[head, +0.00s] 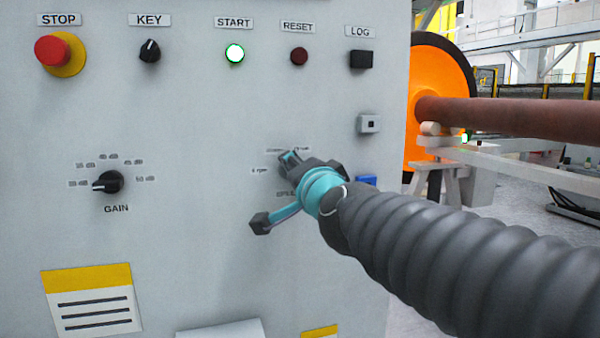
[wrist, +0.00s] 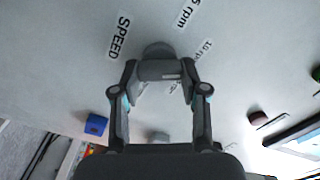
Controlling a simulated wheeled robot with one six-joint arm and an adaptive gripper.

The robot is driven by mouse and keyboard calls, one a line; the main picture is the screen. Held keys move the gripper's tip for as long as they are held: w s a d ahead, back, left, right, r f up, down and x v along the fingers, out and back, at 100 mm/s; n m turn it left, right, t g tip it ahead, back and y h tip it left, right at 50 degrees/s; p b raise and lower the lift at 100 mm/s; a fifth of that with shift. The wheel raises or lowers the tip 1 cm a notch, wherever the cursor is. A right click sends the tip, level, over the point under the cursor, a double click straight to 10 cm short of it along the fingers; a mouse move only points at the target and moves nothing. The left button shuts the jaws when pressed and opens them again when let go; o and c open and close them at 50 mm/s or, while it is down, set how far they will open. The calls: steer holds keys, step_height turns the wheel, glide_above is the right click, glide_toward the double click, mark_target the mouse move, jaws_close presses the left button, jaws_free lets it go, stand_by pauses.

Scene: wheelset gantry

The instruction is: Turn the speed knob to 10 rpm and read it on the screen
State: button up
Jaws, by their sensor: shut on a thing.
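The speed knob (wrist: 158,50) is on the grey panel, beside the SPEED label (wrist: 119,38) in the wrist view. My gripper (wrist: 160,72) is shut on it, one finger on each side. In the head view my gripper (head: 290,160) reaches the panel right of centre and hides the knob and part of its scale. The 6 rpm mark (wrist: 187,14) and 10 rpm mark (wrist: 203,49) show in the wrist view. Where the knob points cannot be told. No readable screen shows in either view.
The GAIN knob (head: 108,182) is on the panel's left. The red STOP button (head: 54,50), KEY switch (head: 150,51), lit green START button (head: 235,53), RESET button (head: 299,56) and LOG button (head: 361,60) line the top. A wheelset with an orange wheel (head: 437,95) stands right.

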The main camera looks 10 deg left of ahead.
steer(key=o, duration=1.1)
steer(key=shift+o, duration=0.2)
steer(key=v, duration=1.2)
steer(key=shift+a, duration=0.1)
